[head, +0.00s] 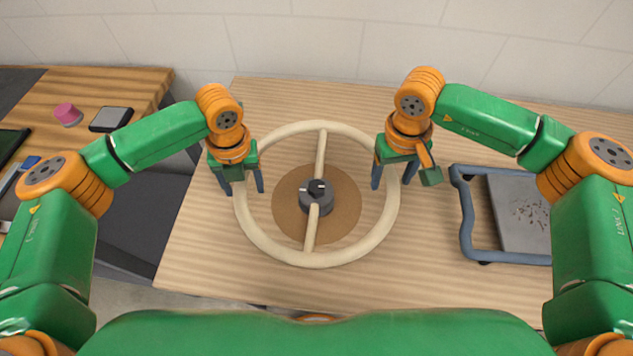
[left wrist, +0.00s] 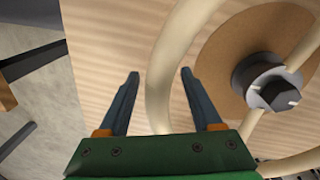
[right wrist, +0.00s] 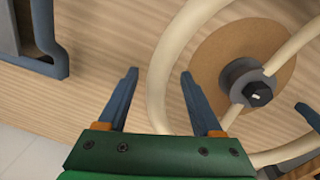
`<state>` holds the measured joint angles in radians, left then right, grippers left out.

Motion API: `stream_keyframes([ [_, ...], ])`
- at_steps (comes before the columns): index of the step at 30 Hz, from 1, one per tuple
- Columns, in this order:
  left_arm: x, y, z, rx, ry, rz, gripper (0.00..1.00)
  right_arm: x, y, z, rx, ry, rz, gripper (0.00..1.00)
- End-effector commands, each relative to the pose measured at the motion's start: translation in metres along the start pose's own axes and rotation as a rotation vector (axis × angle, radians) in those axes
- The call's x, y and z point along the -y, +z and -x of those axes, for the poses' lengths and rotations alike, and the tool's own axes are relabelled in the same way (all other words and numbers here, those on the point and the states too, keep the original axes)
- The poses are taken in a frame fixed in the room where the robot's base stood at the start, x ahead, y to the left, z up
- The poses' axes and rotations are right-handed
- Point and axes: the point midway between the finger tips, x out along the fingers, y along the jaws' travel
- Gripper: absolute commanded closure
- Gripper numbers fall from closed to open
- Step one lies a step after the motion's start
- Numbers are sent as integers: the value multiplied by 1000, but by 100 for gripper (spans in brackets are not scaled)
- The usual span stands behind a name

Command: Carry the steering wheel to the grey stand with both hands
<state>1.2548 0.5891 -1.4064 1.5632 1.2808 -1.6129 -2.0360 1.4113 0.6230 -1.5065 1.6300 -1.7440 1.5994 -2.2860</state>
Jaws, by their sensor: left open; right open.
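The cream steering wheel (head: 322,260) has two spokes and a dark hub (head: 316,197). It lies over a brown disc (head: 286,210) on the wooden table. My left gripper (head: 243,190) is open at the wheel's left rim, and the rim also shows between its fingers in the left wrist view (left wrist: 157,85). My right gripper (head: 393,182) is open at the wheel's right rim, which also shows between its fingers in the right wrist view (right wrist: 157,85). Neither gripper is closed on the rim. A grey stand (head: 518,215) with a blue-grey frame is at the right.
A second wooden surface (head: 130,85) at the left holds a pink object (head: 68,114), a grey-topped dark block (head: 111,119) and other small items. A dark gap lies between the two tables. A pale tiled wall (head: 300,40) stands behind. Bare tabletop lies between wheel and stand.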

Motion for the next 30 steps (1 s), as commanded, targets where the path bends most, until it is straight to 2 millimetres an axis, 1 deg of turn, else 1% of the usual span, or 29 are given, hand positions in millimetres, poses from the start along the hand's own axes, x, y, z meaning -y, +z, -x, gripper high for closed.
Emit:
stream_keyframes([
  [1, 0, -1, -5, -3, 1, 0, 34, 0, 0, -6, 2, 0, 0, 33],
  [4, 0, 0, -12, 0, 1, -1, 34, 0, 0, -12, 0, 0, 1, 33],
  [13, 0, 0, -15, 1, 0, -1, 34, 0, 0, -15, 0, 0, 1, 33],
  [14, 0, 0, -15, 1, 0, -1, 39, 0, 0, -15, 0, 0, 1, 39],
  [15, 0, 0, -15, 1, 0, -1, 50, 0, 0, -15, 0, 0, 1, 49],
  [17, 0, 0, -15, 1, 0, -1, 66, 0, 0, -15, 0, 0, 1, 66],
  [18, 0, 0, -14, 1, 0, -1, 77, 0, 0, -15, 0, 0, 1, 76],
  [20, 0, 0, -14, 1, 0, -1, 93, 0, 0, -15, 0, 0, 1, 93],
  [21, 0, 0, -14, 1, 0, -1, 100, 0, 0, -14, 0, 0, 1, 100],
  [30, 0, 0, -14, 1, 0, 0, 100, 0, 0, -14, -1, 0, 1, 100],
])
